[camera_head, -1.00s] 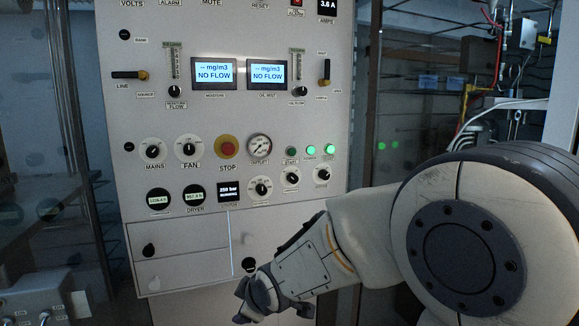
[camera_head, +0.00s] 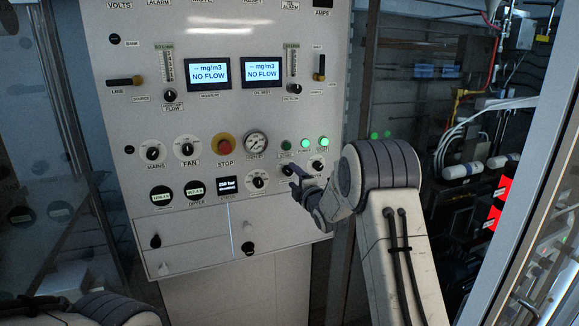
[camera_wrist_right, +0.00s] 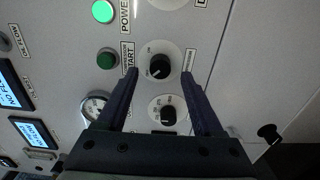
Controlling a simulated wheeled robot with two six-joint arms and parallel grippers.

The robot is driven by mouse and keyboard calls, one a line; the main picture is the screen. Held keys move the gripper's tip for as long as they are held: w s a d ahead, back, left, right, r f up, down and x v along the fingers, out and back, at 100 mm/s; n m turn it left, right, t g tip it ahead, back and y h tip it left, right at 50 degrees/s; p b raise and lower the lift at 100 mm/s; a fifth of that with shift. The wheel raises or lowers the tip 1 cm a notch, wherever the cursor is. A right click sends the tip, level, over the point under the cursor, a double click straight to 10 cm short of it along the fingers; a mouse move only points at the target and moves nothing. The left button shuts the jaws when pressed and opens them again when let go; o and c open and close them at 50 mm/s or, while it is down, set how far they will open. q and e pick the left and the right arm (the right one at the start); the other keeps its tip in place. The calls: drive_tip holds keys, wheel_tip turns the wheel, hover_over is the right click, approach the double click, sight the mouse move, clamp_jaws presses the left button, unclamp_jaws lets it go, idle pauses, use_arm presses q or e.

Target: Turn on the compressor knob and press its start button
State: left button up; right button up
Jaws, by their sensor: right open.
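The compressor knob (camera_head: 287,170) is a small black knob on a white dial in the panel's lower right. In the right wrist view the knob (camera_wrist_right: 159,67) lies between the fingertips of my right gripper (camera_wrist_right: 161,76), which is open. I cannot tell whether a finger touches it. In the head view the right gripper (camera_head: 296,180) is close to the panel and partly covers that dial. The start button (camera_head: 286,146) is dark green, just above the knob. It also shows in the right wrist view (camera_wrist_right: 107,60), left of the fingers. My left gripper is out of view.
Two lit green lights (camera_head: 305,143) sit right of the start button. A red stop button (camera_head: 224,144), a round gauge (camera_head: 256,144) and another black knob (camera_head: 257,182) are nearby. Cabling and pipes (camera_head: 465,145) fill the space at right.

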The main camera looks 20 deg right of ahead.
sight(289, 172)
drive_tip(key=shift+w+p, duration=0.7)
drive_tip(key=shift+w, duration=1.15)
